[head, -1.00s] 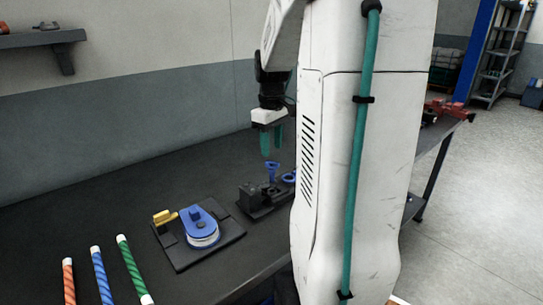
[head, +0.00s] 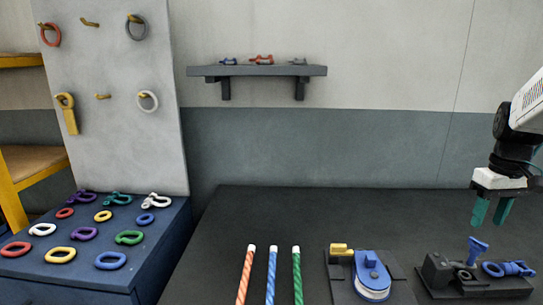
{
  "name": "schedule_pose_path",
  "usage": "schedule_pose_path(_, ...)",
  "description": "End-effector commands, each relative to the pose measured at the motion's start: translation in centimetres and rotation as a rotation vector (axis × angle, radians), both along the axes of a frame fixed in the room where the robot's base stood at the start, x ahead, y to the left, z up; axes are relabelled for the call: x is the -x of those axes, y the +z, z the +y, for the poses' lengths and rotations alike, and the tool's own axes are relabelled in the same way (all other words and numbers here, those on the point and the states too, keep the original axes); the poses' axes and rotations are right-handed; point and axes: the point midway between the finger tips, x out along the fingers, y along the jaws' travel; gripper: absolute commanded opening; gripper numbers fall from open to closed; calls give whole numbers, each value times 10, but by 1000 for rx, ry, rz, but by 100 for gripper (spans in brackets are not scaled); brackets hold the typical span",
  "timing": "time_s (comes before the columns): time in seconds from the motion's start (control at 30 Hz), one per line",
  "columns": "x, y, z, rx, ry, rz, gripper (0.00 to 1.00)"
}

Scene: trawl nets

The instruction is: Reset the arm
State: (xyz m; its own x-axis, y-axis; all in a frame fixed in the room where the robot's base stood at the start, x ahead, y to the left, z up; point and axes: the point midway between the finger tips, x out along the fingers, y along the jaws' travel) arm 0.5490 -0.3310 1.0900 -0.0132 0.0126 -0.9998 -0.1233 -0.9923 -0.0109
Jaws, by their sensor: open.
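My gripper (head: 490,212) is at the right edge of the head view, pointing down with its two teal fingers apart and nothing between them. It hangs above the dark workbench (head: 230,230), over a dark fixture (head: 440,275) that holds a blue funnel-shaped part (head: 478,246). The fingertips are close above that blue part in the picture; I cannot tell the exact gap. Most of my arm is outside the frame.
A blue device on a plate (head: 372,275) and orange (head: 246,275), blue (head: 271,275) and green (head: 297,275) striped rods lie on the bench. A wall shelf (head: 257,71) is behind. A blue table (head: 175,265) with several rings and shackles stands left, below a hook board (head: 110,150).

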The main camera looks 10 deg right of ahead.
Motion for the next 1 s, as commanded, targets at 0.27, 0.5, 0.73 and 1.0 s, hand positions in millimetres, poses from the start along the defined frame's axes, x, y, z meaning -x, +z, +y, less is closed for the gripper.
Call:
schedule_pose_path(0.27,36,-2,102,-22,-197,52,44)
schedule_pose_path(0.5,78,4,210,7,-168,19,44)
schedule_pose_path(0.73,123,1,279,22,5,-67,44)
schedule_pose_path(1.0,130,10,301,22,121,-130,44)
